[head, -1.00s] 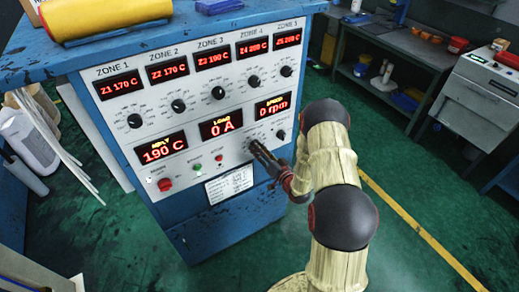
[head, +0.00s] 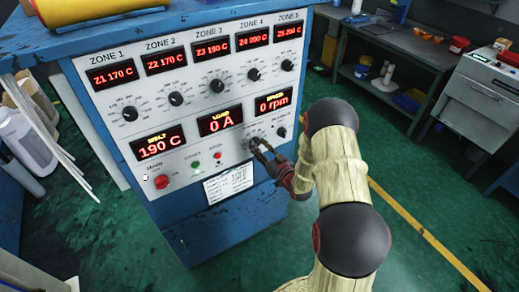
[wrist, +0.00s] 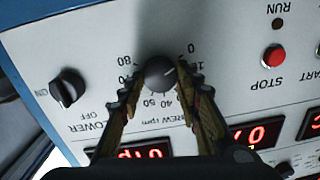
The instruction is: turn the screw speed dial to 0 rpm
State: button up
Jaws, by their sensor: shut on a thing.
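The screw speed dial (wrist: 156,70) is a round dark knob on the white panel, in the upper middle of the wrist view. Its scale is printed upside down there, with 0 at the upper right and 80 at the upper left. The dial's pale pointer line points up and right, between the 0 and 10 marks. My gripper (wrist: 159,81) has one finger on each side of the dial and is shut on it. In the head view my gripper (head: 260,148) is at the panel's lower right and largely hides the dial. The speed display (head: 272,103) reads 0 rpm.
In the head view several zone knobs line the panel above. A workbench (head: 392,62) stands at the back right. Green floor is clear right of my arm.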

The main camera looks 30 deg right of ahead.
jog(key=shift+n, duration=0.5)
jog(key=o, duration=1.2)
jog(key=shift+c, duration=0.2)
jog(key=s, duration=1.2)
jog(key=shift+d+r, duration=0.15)
jog(key=shift+d, duration=0.3)
